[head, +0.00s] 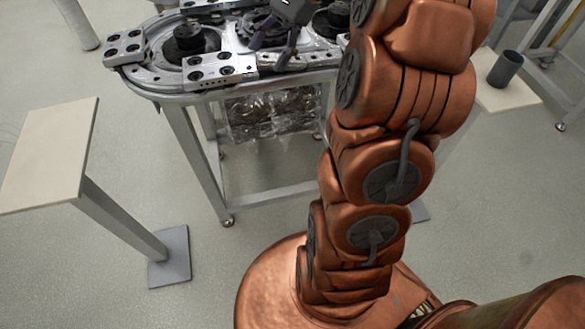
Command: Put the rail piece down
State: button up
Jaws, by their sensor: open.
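My gripper (270,52) is at the top of the head view, over the near edge of the ring track (170,84). Its dark fingers are apart and point down. A straight silver rail piece (318,58) lies along the near side of the track, just below and beside the fingertips. Whether a finger touches it I cannot tell. To its left is a silver carriage plate with dark round holes (209,70). My arm hides the right end of the track.
Another holed plate (124,47) sits at the track's left end. Dark round parts (190,37) stand inside the ring. A pale side table (50,155) stands at left. A dark cup (505,68) stands on another pale table (507,96) at right. Floor between is clear.

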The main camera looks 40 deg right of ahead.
jog(key=s+a+f+n+g+h, duration=0.1)
jog(key=s+a+n+g+h, duration=0.1)
jog(key=s+a+n, duration=0.45)
jog(key=s+a+f+n+h, duration=0.1)
jog(key=s+a+f+n, duration=0.1)
jog(key=s, duration=0.4)
jog(key=s+a+f+n+h, duration=0.2)
jog(key=s+f+n, duration=0.1)
jog(key=s, duration=0.3)
jog(key=s+a+f+n+h, duration=0.2)
jog(key=s+f+n, duration=0.1)
jog(key=s, duration=0.3)
jog(key=shift+s+a+f+n, duration=0.2)
jog(key=shift+a+f+n, duration=0.1)
jog(key=shift+n, duration=0.55)
jog(key=shift+r, duration=0.1)
